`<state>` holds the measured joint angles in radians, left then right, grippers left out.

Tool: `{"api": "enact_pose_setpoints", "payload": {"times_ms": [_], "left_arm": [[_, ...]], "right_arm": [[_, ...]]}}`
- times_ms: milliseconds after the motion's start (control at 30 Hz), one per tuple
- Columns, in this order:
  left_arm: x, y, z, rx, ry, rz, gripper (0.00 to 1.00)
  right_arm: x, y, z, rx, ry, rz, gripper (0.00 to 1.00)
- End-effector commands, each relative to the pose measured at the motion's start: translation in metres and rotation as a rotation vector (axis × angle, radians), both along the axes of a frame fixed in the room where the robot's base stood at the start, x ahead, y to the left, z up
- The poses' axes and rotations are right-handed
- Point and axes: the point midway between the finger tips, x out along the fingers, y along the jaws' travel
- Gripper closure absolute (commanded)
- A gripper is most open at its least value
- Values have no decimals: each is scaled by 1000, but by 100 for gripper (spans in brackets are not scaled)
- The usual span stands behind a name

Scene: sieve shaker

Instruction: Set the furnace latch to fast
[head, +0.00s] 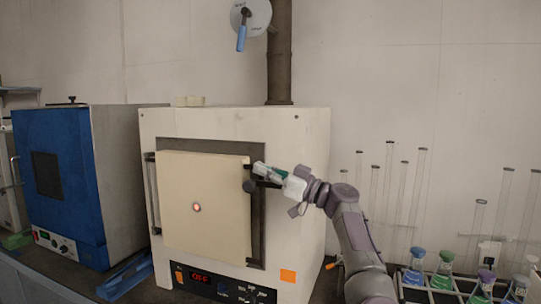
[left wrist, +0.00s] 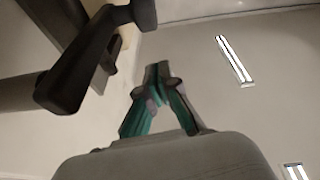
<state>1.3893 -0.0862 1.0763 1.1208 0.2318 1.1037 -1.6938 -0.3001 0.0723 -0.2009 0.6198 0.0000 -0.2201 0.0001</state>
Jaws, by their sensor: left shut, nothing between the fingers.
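The furnace (head: 318,140) is a cream box with a thick, pale door (head: 200,205) on its front. The latch, a dark lever with a round black knob (head: 249,186), is at the door's right edge. It also shows large at the upper left of the left wrist view (left wrist: 85,60). My left gripper (head: 260,168) is at the door's upper right, just above the knob. Its green and grey fingers are shut and empty in the left wrist view (left wrist: 157,72), beside the latch and seemingly apart from it. Any latch markings are unreadable. My right gripper is out of view.
A round plate with a blue-handled lever (head: 241,38) is on the wall by the dark flue pipe (head: 280,60). A blue oven (head: 75,190) stands left. Glass tubes and a rack of flasks (head: 440,280) stand right. The display panel (head: 205,278) is below the door.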

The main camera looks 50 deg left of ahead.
Motion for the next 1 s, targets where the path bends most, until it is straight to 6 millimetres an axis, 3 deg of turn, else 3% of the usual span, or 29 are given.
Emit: {"api": "enact_pose_setpoints", "payload": {"times_ms": [33,300,1000], "left_arm": [[-1,2,6,-40,-26,0,100],[-6,9,-7,-216,-132,0,100],[-9,15,-21,-242,-148,2,100]], "right_arm": [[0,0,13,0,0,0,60],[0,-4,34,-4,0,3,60],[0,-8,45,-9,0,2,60]]}}
